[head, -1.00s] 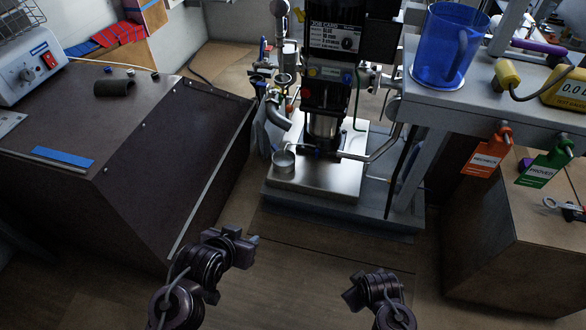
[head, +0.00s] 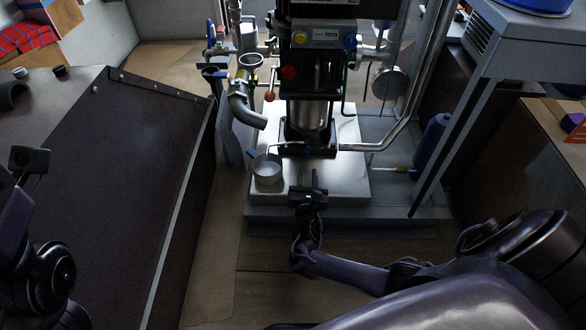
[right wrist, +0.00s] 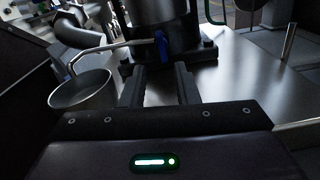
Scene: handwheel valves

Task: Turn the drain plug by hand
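The drain fitting is low on the pump base, where a thin metal tube meets it. A small blue lever or plug (right wrist: 161,46) shows there in the right wrist view; I cannot tell whether it is the drain plug itself. The tube runs left to a small metal cup (head: 267,170), which also shows in the right wrist view (right wrist: 80,92). My right gripper (head: 311,177) is in front of the pump base, pointing at the fitting. Its two fingers (right wrist: 160,76) are apart with nothing between them, short of the blue part. My left arm's end is at the left edge, its fingers unclear.
The pump (head: 310,75) stands on a bright metal plate (head: 345,175) over a grey base. A dark cabinet (head: 120,190) is at left, a grey bench (head: 525,55) at right. A curved pipe (head: 243,108) hangs above the cup. A bent tube (head: 405,110) rises at right.

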